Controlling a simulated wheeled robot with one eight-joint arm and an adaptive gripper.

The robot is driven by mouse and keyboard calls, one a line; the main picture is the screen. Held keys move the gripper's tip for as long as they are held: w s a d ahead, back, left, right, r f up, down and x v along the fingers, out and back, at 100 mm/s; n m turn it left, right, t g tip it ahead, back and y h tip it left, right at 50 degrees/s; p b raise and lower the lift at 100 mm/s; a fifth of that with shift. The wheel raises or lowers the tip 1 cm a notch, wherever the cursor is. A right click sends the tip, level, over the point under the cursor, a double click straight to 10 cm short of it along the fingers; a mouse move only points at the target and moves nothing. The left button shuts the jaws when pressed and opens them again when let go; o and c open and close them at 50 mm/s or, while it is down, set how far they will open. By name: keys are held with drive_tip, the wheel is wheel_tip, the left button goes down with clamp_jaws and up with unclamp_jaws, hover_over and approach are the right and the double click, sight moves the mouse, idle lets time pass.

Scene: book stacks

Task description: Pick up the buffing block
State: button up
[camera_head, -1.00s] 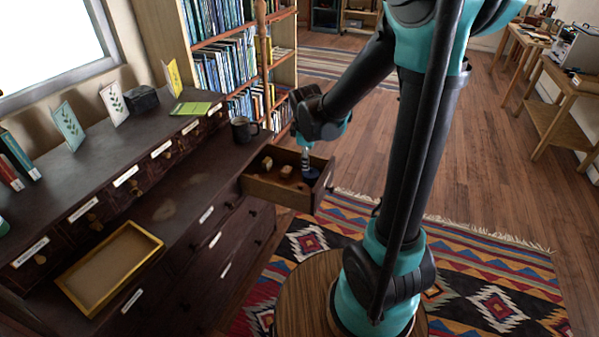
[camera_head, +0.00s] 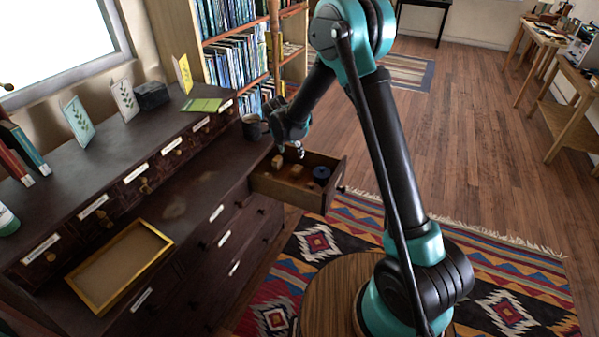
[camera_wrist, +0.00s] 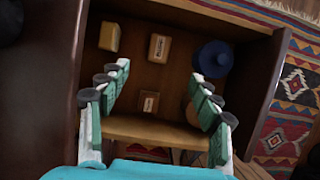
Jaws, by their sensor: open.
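Several small things lie in the open drawer (camera_head: 325,201). A plain yellowish block (camera_wrist: 109,37) lies at the far left in the wrist view; a tan block with a label (camera_wrist: 159,47) lies right of it. A smaller labelled block (camera_wrist: 148,101) lies nearer, between my fingers in the picture. I cannot read the labels, so I cannot tell which is the buffing block. My gripper (camera_wrist: 160,75) is open and empty, above the drawer. In the head view my gripper (camera_head: 298,150) is at the drawer's back left part.
A dark blue round thing (camera_wrist: 214,58) lies at the drawer's right; a tan round thing (camera_wrist: 193,113) is partly hidden by my right finger. A dark mug (camera_head: 252,127) stands left of the drawer. A shallow yellow-rimmed tray (camera_head: 159,236) lies on the cabinet (camera_head: 205,190).

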sight(297, 168)
drive_tip(key=x, duration=1.5)
drive_tip(key=shift+s, duration=0.15)
drive_tip(key=c, duration=1.4)
drive_tip(key=shift+o, duration=0.2)
wheel_tip(297, 168, up, 20)
